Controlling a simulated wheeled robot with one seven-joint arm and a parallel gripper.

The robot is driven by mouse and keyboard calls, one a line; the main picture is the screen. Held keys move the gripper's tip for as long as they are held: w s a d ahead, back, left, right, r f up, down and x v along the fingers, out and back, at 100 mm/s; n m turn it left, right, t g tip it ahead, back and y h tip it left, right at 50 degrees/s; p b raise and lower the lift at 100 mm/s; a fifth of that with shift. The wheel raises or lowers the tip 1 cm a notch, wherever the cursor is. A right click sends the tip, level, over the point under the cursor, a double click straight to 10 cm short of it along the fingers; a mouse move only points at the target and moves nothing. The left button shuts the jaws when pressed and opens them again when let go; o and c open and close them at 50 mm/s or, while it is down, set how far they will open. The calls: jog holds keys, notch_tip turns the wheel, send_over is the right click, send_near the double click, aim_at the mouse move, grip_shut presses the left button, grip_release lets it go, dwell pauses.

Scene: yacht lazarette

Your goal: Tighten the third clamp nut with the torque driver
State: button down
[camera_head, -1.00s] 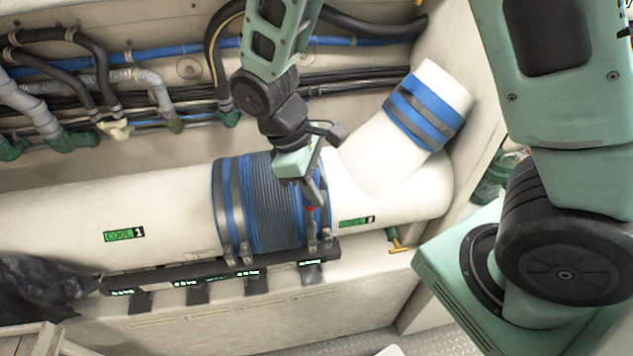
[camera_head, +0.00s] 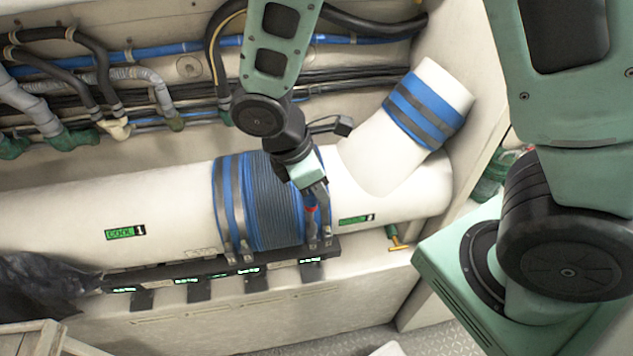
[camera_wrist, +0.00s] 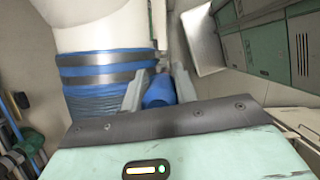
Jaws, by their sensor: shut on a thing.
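My gripper (camera_head: 314,200) is at the right end of the blue ribbed hose sleeve (camera_head: 275,205) on the white pipe. It is shut on the torque driver, whose red part (camera_head: 310,210) shows between the fingers in the head view. In the wrist view the blue driver (camera_wrist: 158,92) sits between the two fingers. Two metal clamp bands (camera_head: 238,205) circle the sleeve's left end. Clamp hardware (camera_head: 312,243) shows below my gripper at the right end. Whether the driver tip touches a nut cannot be told.
A black rail with lit green labels (camera_head: 310,261) runs below the pipe. A branch pipe with a blue banded sleeve (camera_head: 425,108) rises at right. Hoses and cables (camera_head: 150,75) line the back wall. A yellow-handled valve (camera_head: 398,244) and a black bag (camera_head: 40,285) sit at the sides.

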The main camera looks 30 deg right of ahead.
jog(key=n+t, duration=0.1)
jog(key=n, duration=0.2)
jog(key=n+t+b, duration=0.1)
jog(key=n, duration=0.3)
jog(key=shift+t, duration=0.3)
jog(key=shift+n+y, duration=0.3)
jog(key=shift+f+n+b, duration=0.1)
jog(key=shift+n+b, duration=0.4)
jog(key=shift+n, duration=0.1)
jog(key=shift+n+t+y, duration=0.4)
jog(key=shift+n+t, duration=0.1)
jog(key=shift+n, duration=0.7)
jog(key=shift+b, duration=0.3)
jog(key=n+b, duration=0.1)
jog(key=n, duration=0.1)
jog(key=shift+n+t+y, duration=0.3)
jog(key=shift+y, duration=0.1)
jog(key=shift+b, duration=0.7)
jog(key=shift+n+b, duration=0.6)
jog(key=shift+b, duration=0.05)
